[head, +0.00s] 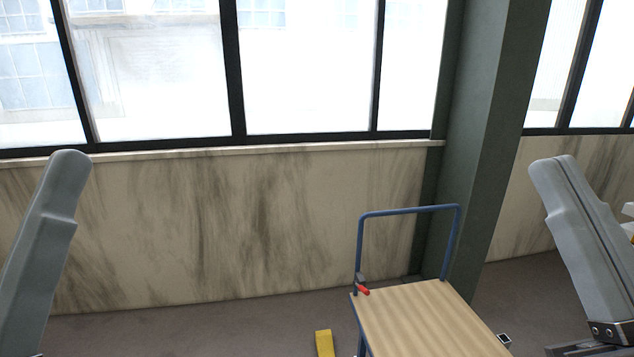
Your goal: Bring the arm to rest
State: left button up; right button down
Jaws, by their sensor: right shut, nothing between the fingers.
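My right gripper (560,162) stands at the right side of the head view with its grey fingers pointing up and slightly left. The two fingers lie together with a thin seam between them, shut and empty. Its bolted dark base shows at the lower right edge. My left gripper (68,158) is at the left edge, pointing up and tilted right. Only one grey finger shows clearly, so its opening cannot be told. Both grippers appear apart from anything else.
A cart with a wooden deck (425,320) and blue handle (410,210) stands at the lower middle right. A red-tipped item (362,290) is at its corner. A yellow block (324,343) is left of it. A green pillar (487,140) and windowed wall (230,220) stand behind.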

notch_tip(320, 180, up, 33)
jog(key=s+d+m+t+h+p, duration=0.1)
jog(key=m+p, duration=0.3)
jog(key=p, duration=2.8)
jog(key=shift+s+d+r+h, duration=0.15)
jog(key=shift+s+d+h, duration=0.25)
jog(key=shift+s+h, duration=0.3)
